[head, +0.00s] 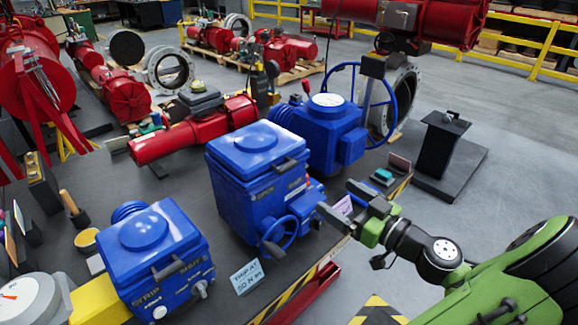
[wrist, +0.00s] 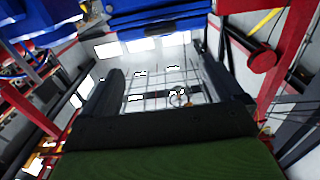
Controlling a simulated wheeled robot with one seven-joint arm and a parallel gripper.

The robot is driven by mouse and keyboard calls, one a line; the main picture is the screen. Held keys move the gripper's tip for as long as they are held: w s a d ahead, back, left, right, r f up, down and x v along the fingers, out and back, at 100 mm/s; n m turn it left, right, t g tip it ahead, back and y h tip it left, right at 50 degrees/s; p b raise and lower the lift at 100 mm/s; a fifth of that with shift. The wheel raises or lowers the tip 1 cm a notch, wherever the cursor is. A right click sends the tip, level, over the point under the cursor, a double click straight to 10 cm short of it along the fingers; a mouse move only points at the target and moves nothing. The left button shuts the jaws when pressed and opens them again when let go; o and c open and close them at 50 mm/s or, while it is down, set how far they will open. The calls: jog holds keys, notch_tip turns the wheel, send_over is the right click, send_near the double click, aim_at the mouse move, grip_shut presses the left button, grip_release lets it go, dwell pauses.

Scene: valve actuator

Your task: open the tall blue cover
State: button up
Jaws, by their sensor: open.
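The tall blue box (head: 238,195) stands on the dark bench near the middle of the head view. Its blue cover (head: 258,148) lies flat on top, shut, with a dark handle (head: 290,166) on its right front edge. My gripper (head: 338,200) is open and empty, to the right of the box and apart from it, near the bench's right edge. In the wrist view my open gripper (wrist: 162,80) has nothing between its fingers. A blue body (wrist: 160,20) fills the top of that view; I cannot tell which part it is.
A shorter blue box (head: 150,250) stands front left. A blue handwheel (head: 280,236) juts from the tall box's front. A blue actuator (head: 325,130) with a large wheel stands behind. A small sign (head: 246,277) lies in front. Open floor lies right of the bench.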

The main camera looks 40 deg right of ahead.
aim_at(289, 167)
jog(key=w, duration=0.4)
jog(key=w+p, duration=0.1)
jog(key=w, duration=0.8)
jog(key=shift+w+a, duration=0.3)
jog(key=shift+w, duration=0.45)
